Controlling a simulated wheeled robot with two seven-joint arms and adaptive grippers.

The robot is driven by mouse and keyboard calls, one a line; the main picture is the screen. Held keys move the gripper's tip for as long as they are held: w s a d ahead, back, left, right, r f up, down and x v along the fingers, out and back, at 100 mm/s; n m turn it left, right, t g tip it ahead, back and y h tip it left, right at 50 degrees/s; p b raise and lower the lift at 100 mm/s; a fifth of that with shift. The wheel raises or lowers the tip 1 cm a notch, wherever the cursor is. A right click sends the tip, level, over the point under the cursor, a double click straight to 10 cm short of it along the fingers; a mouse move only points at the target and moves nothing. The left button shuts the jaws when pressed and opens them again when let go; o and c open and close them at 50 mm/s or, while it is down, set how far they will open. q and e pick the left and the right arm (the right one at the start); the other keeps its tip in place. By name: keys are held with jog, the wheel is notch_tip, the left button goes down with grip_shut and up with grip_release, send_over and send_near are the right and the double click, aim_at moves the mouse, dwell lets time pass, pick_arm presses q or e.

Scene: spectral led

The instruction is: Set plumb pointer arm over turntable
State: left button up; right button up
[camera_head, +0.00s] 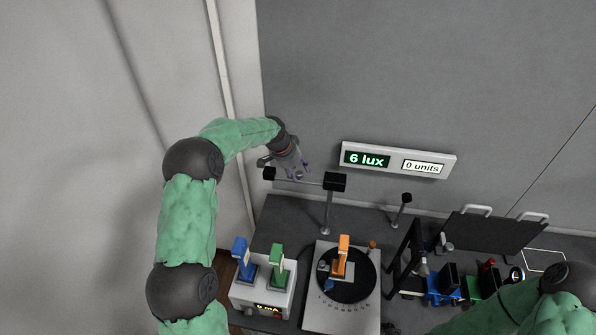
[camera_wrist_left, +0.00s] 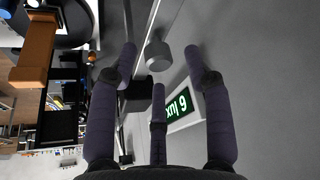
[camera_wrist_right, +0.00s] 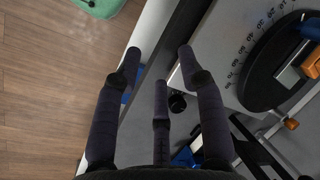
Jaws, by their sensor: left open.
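The turntable is a black disc (camera_head: 360,288) on a white plate with a marked scale, in the head view's lower middle. An orange-handled piece (camera_head: 341,255) stands on it. Behind it, a horizontal pointer arm (camera_head: 308,182) runs left from a black block (camera_head: 335,181) atop a thin post. My left gripper (camera_head: 298,174) is open beside this arm's left part. In the left wrist view, a grey cylindrical knob (camera_wrist_left: 158,56) shows between the spread fingers; contact cannot be told. My right gripper (camera_wrist_right: 161,52) is open and empty in the right wrist view, near the turntable plate (camera_wrist_right: 222,50).
A white box (camera_head: 262,295) with blue and green handled pieces stands left of the turntable. A wall display (camera_head: 398,160) reads 6 lux and 0 units. Black frames and several small parts crowd the bench's right side. The wall bounds the back.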

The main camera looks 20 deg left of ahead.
pick_arm(q)
jog(key=shift+w+d+f, duration=0.1)
jog(key=shift+w+f, duration=0.1)
jog(key=shift+f, duration=0.4)
jog(key=shift+r, duration=0.1)
grip_shut()
